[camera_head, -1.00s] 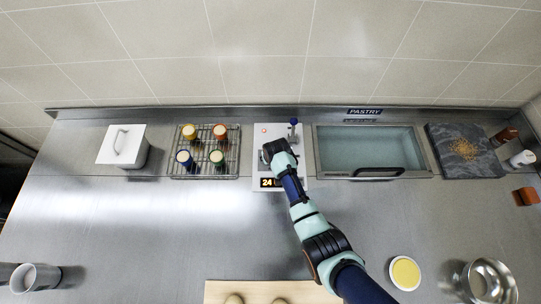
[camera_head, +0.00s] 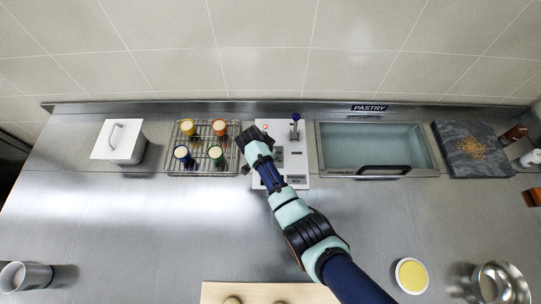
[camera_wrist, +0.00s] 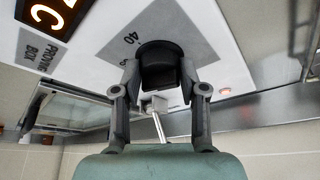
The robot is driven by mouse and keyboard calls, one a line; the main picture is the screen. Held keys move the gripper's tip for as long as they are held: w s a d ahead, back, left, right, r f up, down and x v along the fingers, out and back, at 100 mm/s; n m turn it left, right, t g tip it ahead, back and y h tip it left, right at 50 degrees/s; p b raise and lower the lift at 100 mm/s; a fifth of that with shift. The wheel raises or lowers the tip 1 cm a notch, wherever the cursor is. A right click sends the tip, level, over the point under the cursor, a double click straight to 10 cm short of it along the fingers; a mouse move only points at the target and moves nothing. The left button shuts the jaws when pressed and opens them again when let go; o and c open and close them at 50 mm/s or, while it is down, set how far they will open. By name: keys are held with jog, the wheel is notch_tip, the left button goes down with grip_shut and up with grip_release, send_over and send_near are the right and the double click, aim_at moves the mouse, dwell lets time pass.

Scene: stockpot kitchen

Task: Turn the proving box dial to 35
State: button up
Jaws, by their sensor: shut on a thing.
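The proving box (camera_head: 300,160) is a white panel at the back of the counter, just left of the glass-lidded bin. Its black round dial (camera_wrist: 160,52) sits on a grey square plate in the wrist view, with a "40" mark beside it. My gripper (camera_wrist: 160,85) is shut on the dial, one finger at each side. In the head view my gripper (camera_head: 252,138) is at the panel's left side, and my wrist hides the dial. An orange lit display (camera_wrist: 52,12) is cut off at the wrist view's edge, with only a "C" readable.
A blue-topped lever (camera_head: 295,124) rises at the panel's back right. The glass-lidded bin (camera_head: 345,140) is to the right.

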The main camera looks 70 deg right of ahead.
jog(key=shift+f+m+g+b, duration=0.1)
jog(key=shift+m+g+b, duration=0.3)
jog(key=shift+m+b, duration=0.6)
jog(key=shift+m+y, duration=0.3)
jog(key=shift+m, duration=0.1)
jog(key=o, duration=1.1)
jog(key=shift+w, duration=0.1)
jog(key=v, duration=1.2)
